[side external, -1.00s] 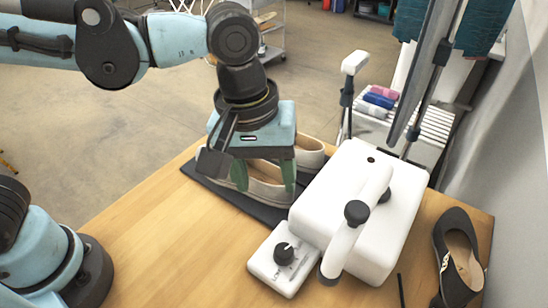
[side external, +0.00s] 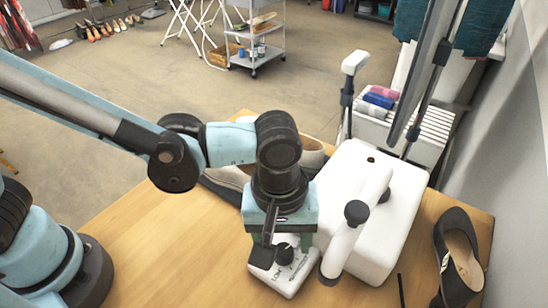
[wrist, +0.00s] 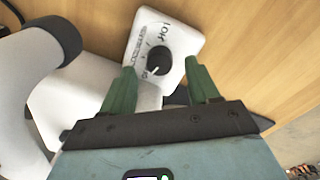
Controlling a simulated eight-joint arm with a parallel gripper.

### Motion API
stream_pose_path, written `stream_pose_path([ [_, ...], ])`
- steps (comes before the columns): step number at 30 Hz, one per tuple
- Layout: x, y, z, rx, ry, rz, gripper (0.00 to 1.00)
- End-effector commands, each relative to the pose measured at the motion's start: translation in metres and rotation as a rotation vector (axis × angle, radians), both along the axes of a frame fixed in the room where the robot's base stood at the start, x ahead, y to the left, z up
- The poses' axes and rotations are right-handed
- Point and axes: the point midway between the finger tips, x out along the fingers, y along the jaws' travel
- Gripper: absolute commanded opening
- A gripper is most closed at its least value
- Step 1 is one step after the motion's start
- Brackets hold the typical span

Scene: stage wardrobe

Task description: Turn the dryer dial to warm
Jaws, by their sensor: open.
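The white dryer (side external: 372,190) stands on the wooden table and carries a white hose arm with a black joint. Its low control box (side external: 289,284) with the black dial (side external: 284,254) sits at its front left.
Pale shoes (side external: 312,155) on a dark mat are behind my gripper. A dark shoe (side external: 459,258) lies at the table's right. A thin black rod (side external: 401,290) lies near the dryer. The table's front left (side external: 185,255) is clear.

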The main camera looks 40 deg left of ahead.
Motion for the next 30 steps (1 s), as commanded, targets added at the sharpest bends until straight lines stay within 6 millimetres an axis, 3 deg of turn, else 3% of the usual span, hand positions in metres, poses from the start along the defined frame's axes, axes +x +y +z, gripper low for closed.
stream_pose_path([
  [7, 0.001, -0.001, -0.021, 0.000, 0.000, 0.000, 0.60],
  [18, 0.001, -0.001, -0.024, 0.000, 0.000, 0.000, 0.59],
  [28, 0.001, -0.001, -0.024, -0.001, -0.001, 0.000, 0.08],
  [30, 0.001, -0.001, -0.024, -0.001, -0.001, -0.001, 0.04],
])
